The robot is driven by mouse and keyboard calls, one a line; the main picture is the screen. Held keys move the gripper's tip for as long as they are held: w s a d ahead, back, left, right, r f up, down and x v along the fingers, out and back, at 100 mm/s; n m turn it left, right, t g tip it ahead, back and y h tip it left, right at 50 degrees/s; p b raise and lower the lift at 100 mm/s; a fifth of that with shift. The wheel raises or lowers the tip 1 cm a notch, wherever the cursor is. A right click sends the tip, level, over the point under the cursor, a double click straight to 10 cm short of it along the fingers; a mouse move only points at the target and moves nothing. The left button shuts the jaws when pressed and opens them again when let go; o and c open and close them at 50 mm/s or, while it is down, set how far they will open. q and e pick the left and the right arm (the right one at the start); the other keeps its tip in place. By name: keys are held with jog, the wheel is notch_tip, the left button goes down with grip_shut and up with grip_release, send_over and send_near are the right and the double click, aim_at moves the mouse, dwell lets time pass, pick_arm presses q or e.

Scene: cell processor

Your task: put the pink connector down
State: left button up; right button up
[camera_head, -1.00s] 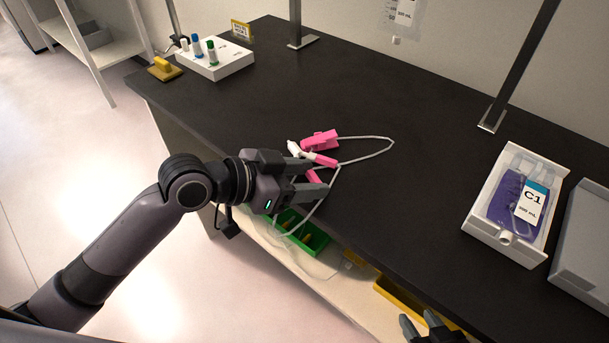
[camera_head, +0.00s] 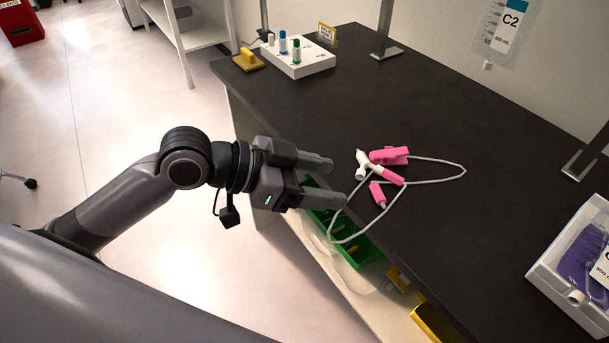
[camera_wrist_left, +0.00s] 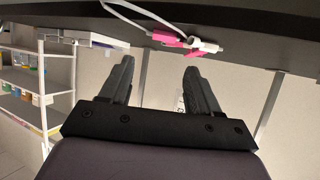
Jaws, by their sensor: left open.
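The pink connector (camera_head: 377,194) lies on the dark bench top near its front edge, in the head view. Close to it lie a pink and white Y-shaped piece (camera_head: 388,174) and a pink clamp-like piece (camera_head: 390,155), with thin white tubing (camera_head: 436,181) looped around them. My left gripper (camera_head: 346,182) is open and empty, to the left of the pink pieces and apart from them. In the left wrist view its two fingers (camera_wrist_left: 156,85) are spread with nothing between them, and pink and white parts (camera_wrist_left: 172,38) show beyond. My right gripper is not in view.
A white rack with capped tubes (camera_head: 300,64) stands at the back left, beside a yellow block (camera_head: 248,60). A white tray with a purple bag (camera_head: 570,265) is at the right. Green bins (camera_head: 362,247) sit below the bench edge. The middle bench is clear.

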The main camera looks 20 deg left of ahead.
pick_arm(q)
jog(key=a+f+n+t+y, duration=0.2)
jog(key=a+f+n, duration=0.1)
jog(key=f, duration=0.3)
jog(key=a+f+n+t+y, duration=0.1)
jog(key=a+f+n+t, duration=0.15)
jog(key=f, duration=0.35)
jog(key=s+a+f+n+y, duration=0.2)
jog(key=s+f+y, duration=0.1)
jog(key=s+f, duration=0.2)
jog(key=s+a+f+n+y, duration=0.1)
jog(key=s+a+f+y, duration=0.1)
jog(key=s+f, duration=0.4)
notch_tip(320, 180, down, 4)
jog(key=shift+a+f+n+g+y, duration=0.25)
jog(key=shift+a+n+g+y, duration=0.1)
jog(key=shift+y, duration=0.05)
jog(key=shift+s+r, duration=0.1)
jog(key=shift+r+p, duration=0.8)
jog(key=shift+r, duration=0.05)
